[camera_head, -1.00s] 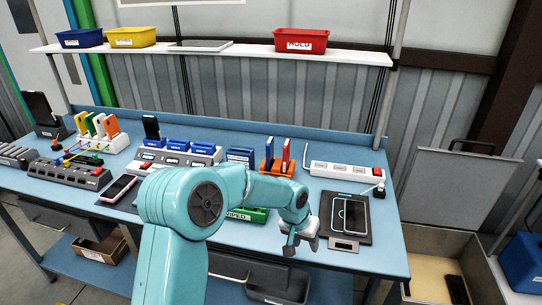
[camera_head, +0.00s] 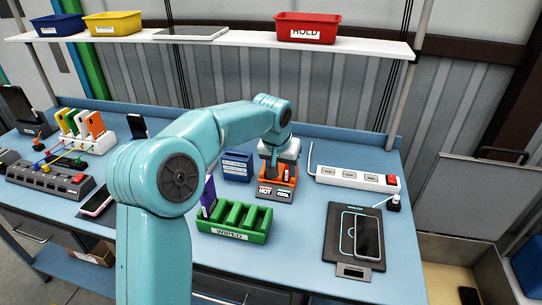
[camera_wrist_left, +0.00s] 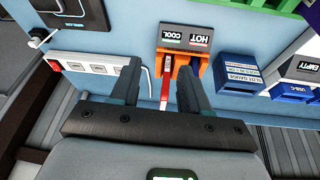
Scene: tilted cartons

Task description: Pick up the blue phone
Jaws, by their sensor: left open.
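My left gripper (camera_head: 279,162) is over the orange rack (camera_head: 275,190) labelled HOT and COOL. In the left wrist view its two open fingers (camera_wrist_left: 160,74) reach down at the rack (camera_wrist_left: 177,68), with a narrow red piece (camera_wrist_left: 166,88) showing between them; I cannot tell if they touch anything. No clearly blue phone shows in the rack now; the gripper hides much of it. A violet-blue phone (camera_head: 208,194) stands upright in the left end of the green WIPED rack (camera_head: 233,221), beside my arm. My right gripper is not in view.
A blue labelled holder (camera_head: 237,165) stands left of the orange rack. A white power strip (camera_head: 355,177) lies to its right. A dark phone (camera_head: 368,237) lies on the black pad (camera_head: 340,232). A red bin (camera_head: 306,28) is on the shelf above.

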